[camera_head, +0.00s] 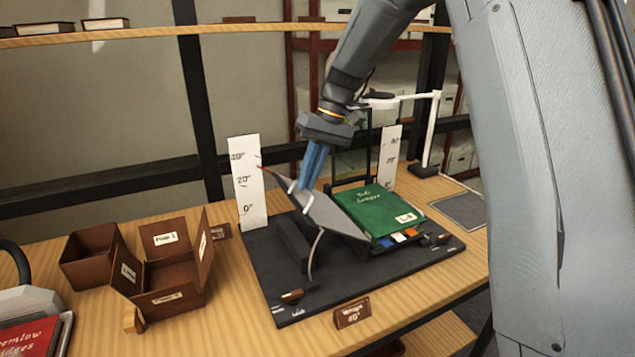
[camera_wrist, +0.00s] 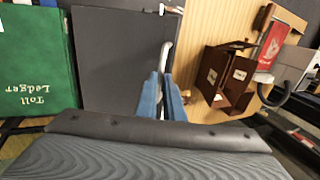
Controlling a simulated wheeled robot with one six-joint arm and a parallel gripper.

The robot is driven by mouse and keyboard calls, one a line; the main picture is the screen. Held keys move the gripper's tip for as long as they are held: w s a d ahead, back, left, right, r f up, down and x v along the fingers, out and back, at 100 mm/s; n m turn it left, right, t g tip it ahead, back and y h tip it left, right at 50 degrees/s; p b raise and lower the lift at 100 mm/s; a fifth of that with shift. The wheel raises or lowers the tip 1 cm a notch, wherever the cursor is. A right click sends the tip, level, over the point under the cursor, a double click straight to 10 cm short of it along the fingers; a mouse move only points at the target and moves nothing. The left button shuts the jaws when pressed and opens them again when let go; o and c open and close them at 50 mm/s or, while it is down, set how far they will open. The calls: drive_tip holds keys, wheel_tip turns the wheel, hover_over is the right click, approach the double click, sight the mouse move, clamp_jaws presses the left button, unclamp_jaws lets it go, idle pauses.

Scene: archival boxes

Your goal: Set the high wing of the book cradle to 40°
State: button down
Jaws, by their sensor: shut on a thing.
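The book cradle has a dark base (camera_head: 250,262) on the table. Its left wing (camera_head: 338,214) is a grey panel tilted with its left edge raised. A white handle (camera_wrist: 166,54) is on that edge. My gripper (camera_head: 306,186), with blue fingers, is shut on the handle; the wrist view shows the handle between the fingers. A red pointer at the wing's raised edge reaches the left scale card (camera_head: 249,205), seemingly between the 20° and 40° marks; the exact reading is unclear. A green book (camera_head: 382,212) lies on the cradle's right side, right of the raised wing.
A second scale card (camera_head: 390,150) stands behind the book. A small sign (camera_head: 352,312) reads "Wings 40°". Brown boxes (camera_head: 170,275) stand left of the cradle. A red book (camera_head: 32,338) is at the lower left. A white lamp (camera_head: 432,130) stands at the back right.

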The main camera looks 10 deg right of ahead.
drive_tip(key=shift+w+d+r, duration=0.2)
drive_tip(key=shift+d+r, duration=0.3)
drive_tip(key=shift+d, duration=0.35)
drive_tip(key=shift+d+f, duration=0.1)
drive_tip(key=c, duration=1.9)
unclamp_jaws()
drive_tip(key=shift+w+d, duration=0.1)
drive_tip(key=shift+d, duration=0.05)
drive_tip(key=b+v, duration=0.1)
drive_tip(key=v, duration=0.6)
drive_tip(key=shift+r, duration=0.45)
